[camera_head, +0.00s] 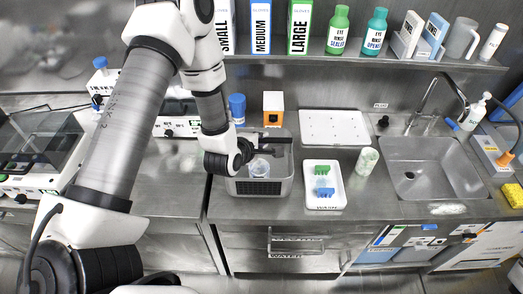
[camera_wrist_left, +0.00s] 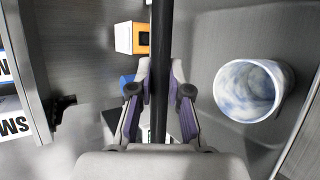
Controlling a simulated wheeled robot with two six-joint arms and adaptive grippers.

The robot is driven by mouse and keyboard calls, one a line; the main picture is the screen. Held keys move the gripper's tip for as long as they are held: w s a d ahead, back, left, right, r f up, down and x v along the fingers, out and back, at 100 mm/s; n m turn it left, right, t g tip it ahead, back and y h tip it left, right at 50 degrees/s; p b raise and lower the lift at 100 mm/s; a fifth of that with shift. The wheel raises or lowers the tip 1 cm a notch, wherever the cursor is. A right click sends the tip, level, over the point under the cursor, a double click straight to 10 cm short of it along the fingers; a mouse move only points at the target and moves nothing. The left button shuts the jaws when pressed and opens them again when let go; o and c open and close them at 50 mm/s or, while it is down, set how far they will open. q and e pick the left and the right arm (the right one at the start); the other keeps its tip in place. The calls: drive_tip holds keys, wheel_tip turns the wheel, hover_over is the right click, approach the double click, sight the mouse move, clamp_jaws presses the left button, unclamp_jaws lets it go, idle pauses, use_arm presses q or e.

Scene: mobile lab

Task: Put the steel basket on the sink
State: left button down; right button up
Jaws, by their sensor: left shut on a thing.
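My left gripper (camera_head: 270,146) is over the basket. In the wrist view my left gripper (camera_wrist_left: 160,100) is shut on a dark bar (camera_wrist_left: 161,40), which looks like the basket's handle. The sink (camera_head: 425,165) is an empty steel basin at the right. My right gripper is out of view.
A white tray (camera_head: 313,198) with green and blue items and a white cup (camera_head: 366,161) stand between basket and sink. A flat white tray (camera_head: 333,113) lies behind. An orange-and-white box (camera_head: 273,101) is behind the basket. The faucet (camera_head: 430,95) rises over the sink.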

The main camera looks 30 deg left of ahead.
use_arm(q)
wheel_tip(320, 180, down, 4)
drive_tip(key=shift+r+p, duration=0.1)
drive_tip(key=shift+p, duration=0.25)
drive_tip(key=c, duration=1.1)
unclamp_jaws()
